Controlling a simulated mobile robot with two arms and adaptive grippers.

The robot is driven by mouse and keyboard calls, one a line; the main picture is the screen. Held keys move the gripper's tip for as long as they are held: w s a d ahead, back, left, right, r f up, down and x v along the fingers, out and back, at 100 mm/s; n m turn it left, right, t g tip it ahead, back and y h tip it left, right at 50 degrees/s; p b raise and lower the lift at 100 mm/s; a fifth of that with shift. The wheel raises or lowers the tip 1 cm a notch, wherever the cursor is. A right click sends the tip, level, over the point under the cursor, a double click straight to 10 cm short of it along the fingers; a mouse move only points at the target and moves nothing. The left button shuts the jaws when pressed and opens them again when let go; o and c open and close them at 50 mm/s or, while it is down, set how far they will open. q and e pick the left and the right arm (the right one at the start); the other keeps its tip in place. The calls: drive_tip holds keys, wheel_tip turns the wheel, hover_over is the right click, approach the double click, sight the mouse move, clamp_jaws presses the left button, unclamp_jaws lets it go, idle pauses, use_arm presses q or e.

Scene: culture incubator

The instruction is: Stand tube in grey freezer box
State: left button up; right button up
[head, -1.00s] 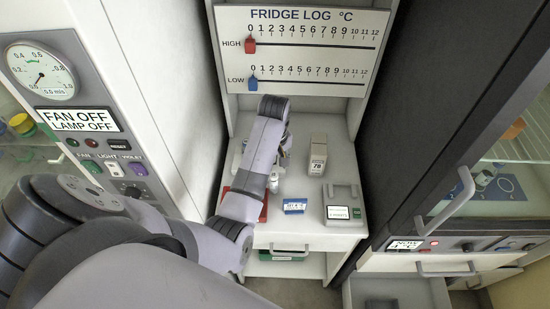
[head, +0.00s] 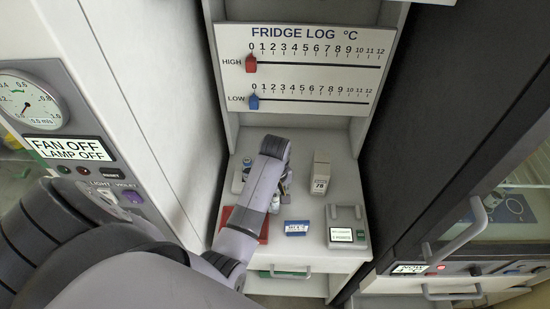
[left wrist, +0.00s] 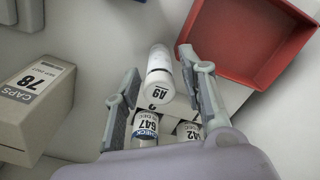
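A white capped tube labelled A9 (left wrist: 160,76) shows between the fingers of my left gripper (left wrist: 160,62) in the left wrist view. The fingers are apart, with a visible gap on each side of the tube. Labelled vials (left wrist: 146,128) are just below it, between and near the fingers. In the head view my left gripper (head: 282,184) is low over the counter and mostly hidden by its own wrist. I cannot clearly pick out the grey freezer box; pale surfaces around the vials are partly covered. My right gripper is not in view.
A caps box marked 78 (head: 320,170), a blue label block (head: 297,228) and a grey device (head: 346,212) stand to the right. The fridge log board (head: 315,72) rises behind. Walls close in both sides.

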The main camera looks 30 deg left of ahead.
use_arm(q)
drive_tip(key=shift+w+a+f, duration=0.1)
drive_tip(key=shift+w+a, duration=0.1)
drive_tip(key=shift+c, duration=1.2)
drive_tip(key=shift+d, duration=0.1)
drive_tip(key=c, duration=0.6)
clamp_jaws()
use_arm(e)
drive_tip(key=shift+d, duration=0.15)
